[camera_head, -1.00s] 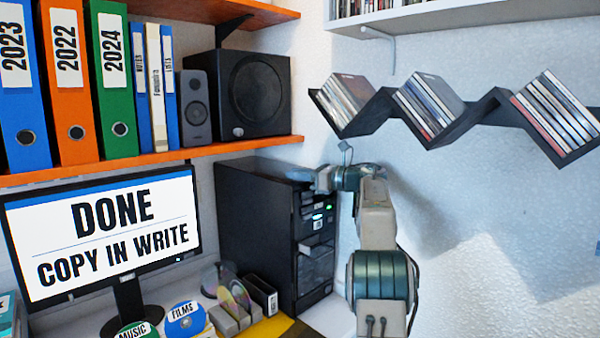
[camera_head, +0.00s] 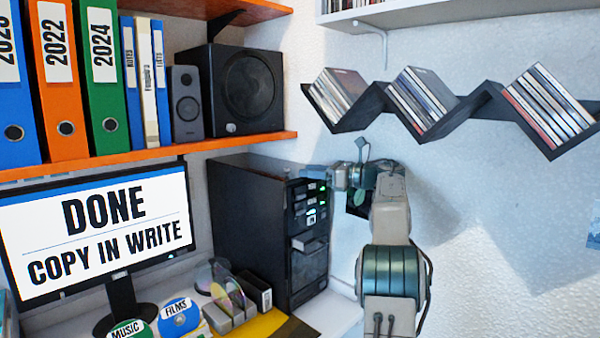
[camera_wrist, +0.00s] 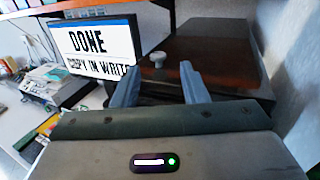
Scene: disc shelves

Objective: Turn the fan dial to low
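The dark tower case (camera_head: 250,225) stands right of the monitor, its front with drive slots and green lights facing right. A small pale knob (camera_wrist: 158,60), probably the fan dial, stands by the dark case (camera_wrist: 220,62) in the wrist view; its setting is not readable. My gripper (camera_head: 328,178) is at the upper front of the case. In the wrist view my two fingers (camera_wrist: 159,80) are apart, with the knob showing between and beyond them. Nothing is held. I cannot tell how far the fingertips are from the knob.
The monitor (camera_head: 95,230) reads "DONE COPY IN WRITE". An orange shelf (camera_head: 150,157) with binders and speakers is above. A black zigzag rack (camera_head: 365,108) of discs hangs above my arm. Disc holders (camera_head: 228,300) stand before the case.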

